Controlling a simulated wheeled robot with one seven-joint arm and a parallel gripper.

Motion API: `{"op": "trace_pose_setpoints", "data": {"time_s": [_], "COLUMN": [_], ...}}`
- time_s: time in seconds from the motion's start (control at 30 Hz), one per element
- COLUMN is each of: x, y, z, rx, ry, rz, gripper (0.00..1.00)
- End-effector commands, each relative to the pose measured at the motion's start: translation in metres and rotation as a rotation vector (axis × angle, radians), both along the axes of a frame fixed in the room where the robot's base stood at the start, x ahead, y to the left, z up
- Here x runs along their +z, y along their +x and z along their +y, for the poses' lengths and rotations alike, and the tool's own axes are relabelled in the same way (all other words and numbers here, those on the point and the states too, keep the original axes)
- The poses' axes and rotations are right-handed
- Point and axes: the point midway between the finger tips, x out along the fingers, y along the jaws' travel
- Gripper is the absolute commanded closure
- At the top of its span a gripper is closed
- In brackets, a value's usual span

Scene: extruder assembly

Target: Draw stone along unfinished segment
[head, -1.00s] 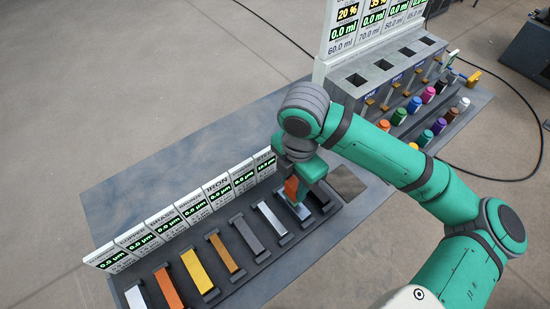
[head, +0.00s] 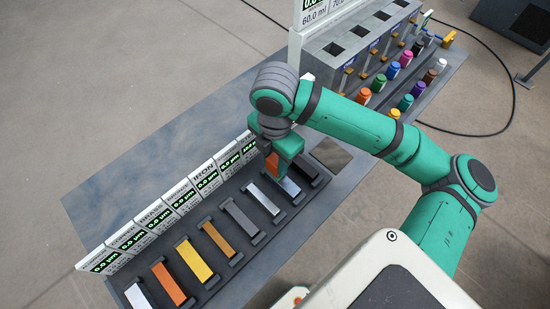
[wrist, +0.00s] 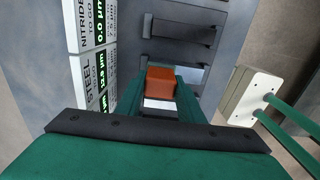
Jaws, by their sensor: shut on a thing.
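My gripper (wrist: 162,100) is shut on an orange-brown stone block (wrist: 160,82). The stone also shows in the head view (head: 271,163), partly hidden by the green fingers. It sits over a pale silver bar (head: 290,187), close to the upright panels; whether it touches the bar I cannot tell. In the wrist view, bright bar surface (wrist: 193,74) shows beyond the stone. The white panel marked STEEL (wrist: 92,82) stands beside it with a green reading of about 12.9 µm. The neighbouring NITRIDE panel (wrist: 87,25) reads 0.0 µm.
More bars lie in a row, including yellow (head: 194,260), orange (head: 168,284) and grey (head: 241,217). A dark bar holder (wrist: 180,30) lies beyond the stone. A dispenser stand (head: 345,55) and coloured bottles (head: 392,70) stand at the back right.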

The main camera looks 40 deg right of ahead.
Motion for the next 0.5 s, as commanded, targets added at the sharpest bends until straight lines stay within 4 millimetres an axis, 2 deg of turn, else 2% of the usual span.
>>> {"op": "trace_pose_setpoints", "data": {"time_s": [0.5], "x": [-0.0048], "y": [-0.0001], "z": [-0.0001], "rx": [0.000], "ry": [0.000], "rz": [0.000], "gripper": [0.84]}}
